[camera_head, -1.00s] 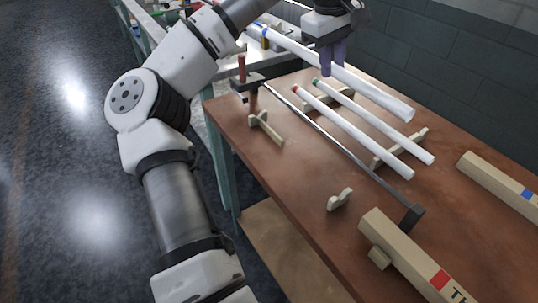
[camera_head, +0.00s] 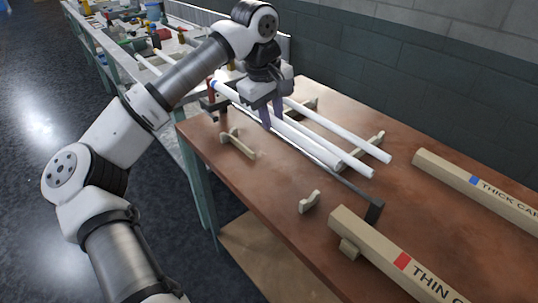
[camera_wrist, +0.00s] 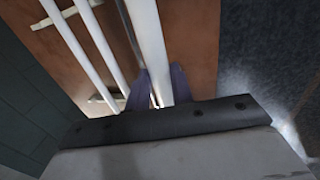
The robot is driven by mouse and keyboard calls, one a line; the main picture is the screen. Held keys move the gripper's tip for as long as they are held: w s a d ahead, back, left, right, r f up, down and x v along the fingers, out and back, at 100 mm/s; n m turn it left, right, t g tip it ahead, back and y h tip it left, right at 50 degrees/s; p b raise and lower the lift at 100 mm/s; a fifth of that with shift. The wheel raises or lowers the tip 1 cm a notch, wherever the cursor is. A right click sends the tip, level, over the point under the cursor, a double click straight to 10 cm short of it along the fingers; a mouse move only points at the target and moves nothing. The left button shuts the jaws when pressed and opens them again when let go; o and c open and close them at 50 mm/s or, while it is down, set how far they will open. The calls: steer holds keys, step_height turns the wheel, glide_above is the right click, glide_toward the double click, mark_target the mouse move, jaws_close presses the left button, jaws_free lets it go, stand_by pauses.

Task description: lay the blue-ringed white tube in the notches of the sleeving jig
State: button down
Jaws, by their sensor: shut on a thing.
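The blue-ringed white tube (camera_head: 303,141) is thick, with its blue ring at the far left end. My gripper (camera_head: 271,112) is shut on it near the middle, fingers pointing down. In the wrist view the tube (camera_wrist: 148,38) runs between the purple fingers (camera_wrist: 158,92). It is held above the table, beside two thinner white tubes and roughly above the dark metal bar. Two notched wooden blocks near the table's front, a far one (camera_head: 239,144) and a near one (camera_head: 309,202), look like the sleeving jig. Both appear empty.
Two thinner tubes (camera_head: 362,146) lie on a wooden rack (camera_head: 375,139) behind. The dark bar (camera_head: 335,172) has an upright at its near end. Labelled wooden beams, thin (camera_head: 378,245) and thick (camera_head: 450,176), lie at the right. A wall stands behind the table.

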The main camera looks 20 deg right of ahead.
step_height(320, 180, down, 12)
steer(key=shift+r+p, duration=0.25)
steer(key=shift+p, duration=0.65)
steer(key=shift+f, duration=0.2)
steer(key=shift+f, duration=0.1)
steer(key=shift+f+b, duration=0.3)
steer(key=shift+b, duration=0.25)
steer(key=shift+f+b, duration=0.25)
steer(key=shift+b, duration=0.05)
steer(key=c, duration=1.2)
jaws_free()
steer(key=shift+c, duration=0.2)
steer(key=shift+r, duration=0.15)
